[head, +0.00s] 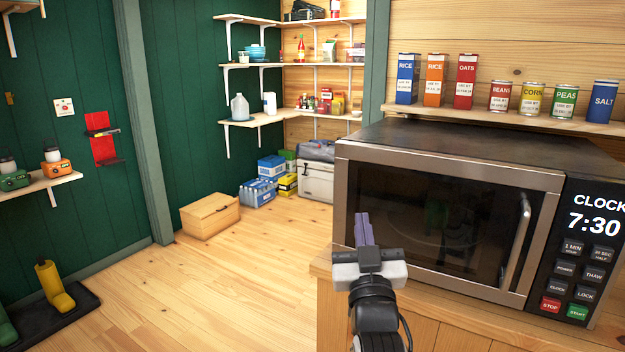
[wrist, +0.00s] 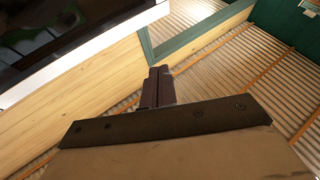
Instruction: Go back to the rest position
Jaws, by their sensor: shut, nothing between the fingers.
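My gripper (head: 364,229) stands upright in front of the left part of the microwave (head: 347,210) in the head view. Its two purple-grey fingers are together with nothing between them. In the wrist view the shut fingers of my gripper (wrist: 158,85) point up toward the wooden wall and the corrugated ceiling (wrist: 240,80). The microwave door is closed, and its clock reads 7:30. My gripper overlaps the door's left edge in the head view; I cannot tell the exact gap.
The microwave sits on a wooden counter (head: 440,325). A shelf (head: 500,118) above holds several cans and boxes. Wooden floor (head: 200,285) lies open on the left. A wooden box (head: 210,216), a cooler (head: 316,182) and stocked corner shelves (head: 300,65) stand at the back.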

